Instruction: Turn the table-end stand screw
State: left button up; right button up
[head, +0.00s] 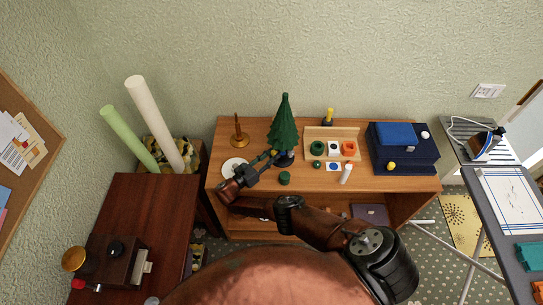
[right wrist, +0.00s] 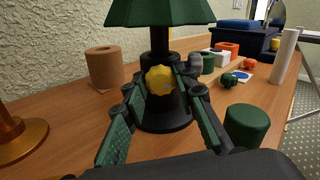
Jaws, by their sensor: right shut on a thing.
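The green tree (head: 284,122) stands upright in a black stand (head: 285,160) on the wooden sideboard; its lower branches also show in the right wrist view (right wrist: 160,12). A yellow, round screw knob (right wrist: 160,80) faces me on the stand's black post, above its wide base (right wrist: 165,118). My right gripper (head: 271,157) reaches the stand from the left. In the right wrist view its two green-padded fingers (right wrist: 161,84) flank the knob and are shut on it. The knob is mostly visible between the fingertips; the screw's shaft is hidden. My left gripper is not in view.
A green cylinder (head: 285,177) stands close in front of the stand. A brown candlestick-like stand (head: 239,139) and white plate (head: 234,167) are left. Right are a wooden rack (head: 320,136), a white candle (head: 346,174) and a dark blue box (head: 416,158).

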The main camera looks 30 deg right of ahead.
jog(key=shift+m, duration=0.9)
jog(key=m, duration=0.3)
jog(key=shift+m, duration=0.3)
jog(key=m, duration=0.3)
jog(key=shift+s+f+m+b, duration=0.1)
jog(key=shift+m+b, duration=0.2)
jog(key=shift+b, duration=0.1)
jog(key=m, duration=0.2)
jog(key=shift+m+b, duration=0.3)
jog(key=shift+b, duration=0.05)
jog(key=m+b, duration=0.1)
jog(key=m, duration=0.3)
jog(key=shift+f+m+b, duration=0.15)
jog(key=shift+m+b, duration=0.15)
jog(key=shift+b, duration=0.05)
jog(key=m+b, duration=0.2)
jog(key=m, duration=0.2)
jog(key=shift+m+b, duration=0.5)
jog(key=shift+m, duration=0.3)
